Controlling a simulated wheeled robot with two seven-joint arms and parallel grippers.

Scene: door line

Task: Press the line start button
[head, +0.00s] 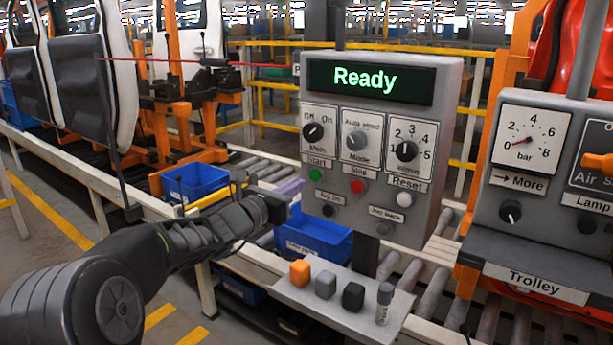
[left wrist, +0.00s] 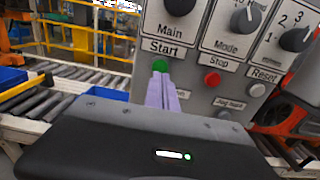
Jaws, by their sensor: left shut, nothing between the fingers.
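The grey control panel (head: 384,88) shows "Ready" in green on its display (head: 370,79). The green Start button (head: 316,175) is at the panel's left, under its label; it also shows in the left wrist view (left wrist: 160,66). The red Stop button (head: 358,186) is to its right. My left gripper (head: 292,187) is shut and empty, its pale purple fingers just left of and below the green button in the head view. In the left wrist view the fingertips (left wrist: 159,78) reach to just below the green button. I cannot tell whether they touch it. My right gripper is not in view.
A small shelf (head: 335,313) below the panel holds an orange cube (head: 300,272), a grey one, a black one and a small cylinder. Blue bins (head: 316,240) sit by the roller conveyor. A second panel (head: 520,170) with a gauge stands at the right.

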